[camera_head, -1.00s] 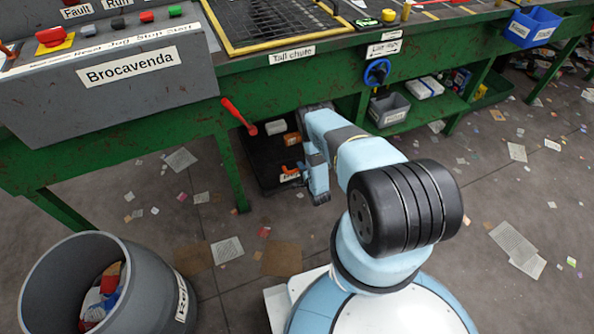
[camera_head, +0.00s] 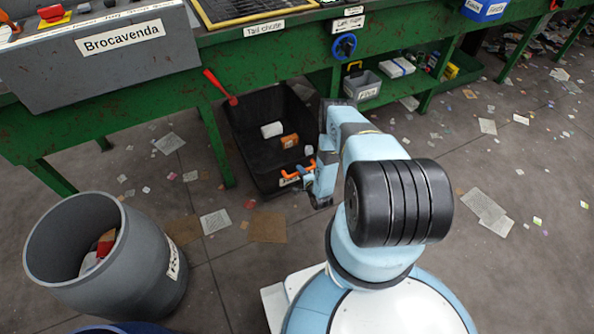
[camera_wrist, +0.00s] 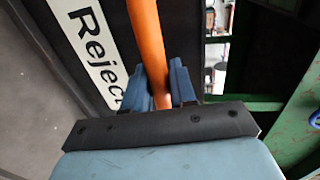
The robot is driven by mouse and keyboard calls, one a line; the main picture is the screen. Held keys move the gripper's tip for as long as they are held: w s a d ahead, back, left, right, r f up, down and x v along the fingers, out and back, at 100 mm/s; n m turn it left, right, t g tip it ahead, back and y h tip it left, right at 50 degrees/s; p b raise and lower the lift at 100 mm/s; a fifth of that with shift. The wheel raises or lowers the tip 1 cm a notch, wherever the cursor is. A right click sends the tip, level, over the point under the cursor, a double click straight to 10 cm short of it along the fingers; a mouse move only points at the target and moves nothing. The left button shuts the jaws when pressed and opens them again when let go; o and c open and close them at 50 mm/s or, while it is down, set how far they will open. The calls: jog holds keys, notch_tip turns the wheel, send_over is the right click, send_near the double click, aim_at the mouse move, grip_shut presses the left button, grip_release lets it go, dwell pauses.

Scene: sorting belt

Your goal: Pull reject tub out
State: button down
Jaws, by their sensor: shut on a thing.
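The reject tub (camera_head: 252,140) is a black open tub on the floor below the tail chute, between the green bench legs. A white item and an orange-brown item lie inside it. Its orange handle (camera_wrist: 147,42) is on the near wall, beside a white label reading "Reject" (camera_wrist: 88,50). My gripper (camera_wrist: 163,88) is shut on the orange handle, with a blue finger on each side of it. In the head view my gripper (camera_head: 308,174) is at the tub's near right edge, partly hidden by my arm.
A grey bin (camera_head: 107,255) with scraps stands at front left. The green bench (camera_head: 290,58) with a red lever (camera_head: 220,88) and blue handwheel (camera_head: 344,46) is above the tub. A grey box (camera_head: 361,84) sits on the lower shelf at right. Paper scraps litter the floor.

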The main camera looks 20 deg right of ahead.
jog(key=shift+s+d+f, duration=0.1)
jog(key=shift+s+d, duration=0.2)
jog(key=shift+s, duration=0.5)
jog(key=shift+s+d+f, duration=0.1)
jog(key=shift+s+d, duration=0.15)
jog(key=shift+s, duration=0.5)
jog(key=c, duration=1.2)
grip_release()
jog(key=shift+w, duration=0.1)
jog(key=shift+o, duration=0.6)
jog(key=shift+a+r, duration=0.1)
jog(key=shift+a, duration=0.1)
jog(key=v, duration=1.3)
jog(key=shift+s, duration=0.35)
